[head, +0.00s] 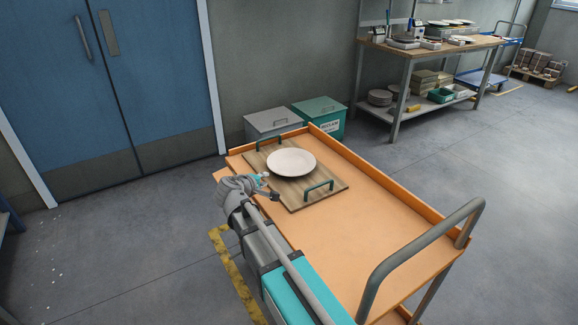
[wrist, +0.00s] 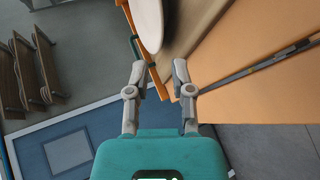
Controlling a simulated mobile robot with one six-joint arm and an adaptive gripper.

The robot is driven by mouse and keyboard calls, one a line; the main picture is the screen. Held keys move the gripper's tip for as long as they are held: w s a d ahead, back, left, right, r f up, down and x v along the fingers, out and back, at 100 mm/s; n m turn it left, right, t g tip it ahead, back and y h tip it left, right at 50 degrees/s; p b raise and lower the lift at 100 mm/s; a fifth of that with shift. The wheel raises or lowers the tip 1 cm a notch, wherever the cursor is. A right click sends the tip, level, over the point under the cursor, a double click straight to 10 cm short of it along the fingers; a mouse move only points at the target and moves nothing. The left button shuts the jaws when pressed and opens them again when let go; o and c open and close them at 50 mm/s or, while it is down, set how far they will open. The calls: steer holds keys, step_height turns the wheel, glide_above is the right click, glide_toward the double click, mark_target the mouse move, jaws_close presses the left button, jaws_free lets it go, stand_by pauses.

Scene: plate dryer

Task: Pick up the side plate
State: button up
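The white side plate (head: 291,161) lies on a wooden tray (head: 296,197) with two green handles, at the far end of an orange cart. My gripper (head: 269,187) is just in front of the plate, near the tray's left edge, apart from the plate. In the wrist view, part of the plate (wrist: 148,20) shows at the top, beyond the fingertips. My gripper (wrist: 159,70) is open there, with nothing between its two fingers. Most of the plate is cut off in that view.
The orange cart top (head: 365,220) is clear to the right of the tray and has a raised rim. A grey push handle (head: 420,250) stands at its near end. Grey (head: 272,123) and green bins (head: 320,113) stand behind it. A workbench (head: 430,48) is at the back right.

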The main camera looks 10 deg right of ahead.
mark_target(279, 174)
steer(key=shift+a, duration=0.15)
steer(key=shift+w, duration=0.1)
steer(key=b+x, duration=0.3)
steer(key=x, duration=0.4)
steer(key=shift+f, duration=0.15)
steer(key=shift+w+d+f+b, duration=0.2)
steer(key=shift+w+d+b, duration=0.1)
steer(key=shift+w+d, duration=0.15)
steer(key=shift+b+x, duration=1)
steer(key=shift+x, duration=0.9)
steer(key=shift+w+d+f, duration=0.35)
steer(key=shift+w+f, duration=0.05)
steer(key=shift+w, duration=0.05)
